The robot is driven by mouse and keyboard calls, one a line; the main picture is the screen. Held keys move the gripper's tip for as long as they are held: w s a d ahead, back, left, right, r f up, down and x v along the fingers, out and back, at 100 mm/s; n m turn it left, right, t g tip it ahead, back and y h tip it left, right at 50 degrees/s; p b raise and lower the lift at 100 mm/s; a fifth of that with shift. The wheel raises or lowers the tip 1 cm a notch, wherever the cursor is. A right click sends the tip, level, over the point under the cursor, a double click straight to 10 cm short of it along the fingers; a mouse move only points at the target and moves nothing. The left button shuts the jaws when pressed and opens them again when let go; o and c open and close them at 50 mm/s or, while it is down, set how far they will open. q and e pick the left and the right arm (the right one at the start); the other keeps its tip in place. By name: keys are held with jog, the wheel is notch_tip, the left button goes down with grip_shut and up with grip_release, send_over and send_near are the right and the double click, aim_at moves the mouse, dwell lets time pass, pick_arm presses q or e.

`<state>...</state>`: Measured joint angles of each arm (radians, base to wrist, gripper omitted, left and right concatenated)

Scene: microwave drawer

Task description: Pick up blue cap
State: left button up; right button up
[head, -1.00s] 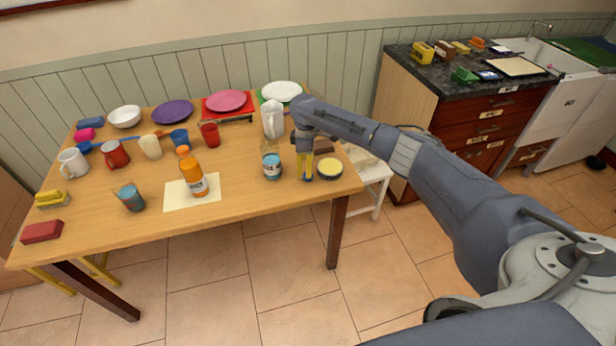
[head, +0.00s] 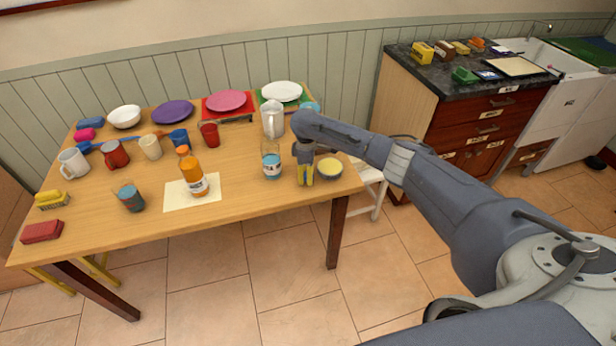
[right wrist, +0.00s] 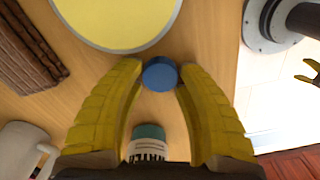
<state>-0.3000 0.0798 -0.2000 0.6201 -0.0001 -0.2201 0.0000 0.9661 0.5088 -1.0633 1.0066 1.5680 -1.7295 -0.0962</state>
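The blue cap (right wrist: 160,74) is small and round. In the right wrist view it sits between the tips of the two yellow fingers of my right gripper (right wrist: 161,72), which close in on both its sides. In the head view my right gripper (head: 305,180) points down at the table's right end, and the cap is hidden there. I cannot tell whether the cap still touches the table. At the right edge of the right wrist view, my left gripper (right wrist: 311,72) shows only in part, and its opening is unclear.
A yellow bowl (head: 330,167) stands just right of my right gripper, and a jar with a blue label (head: 271,161) stands just left. A white pitcher (head: 272,120) is behind. An orange bottle (head: 192,172) stands on a paper sheet (head: 176,203). The front right table strip is clear.

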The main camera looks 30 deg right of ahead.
aim_at(306, 175)
jog(key=shift+c, duration=1.4)
jog(key=shift+r, duration=0.15)
notch_tip(306, 175, up, 20)
jog(key=shift+f, duration=0.15)
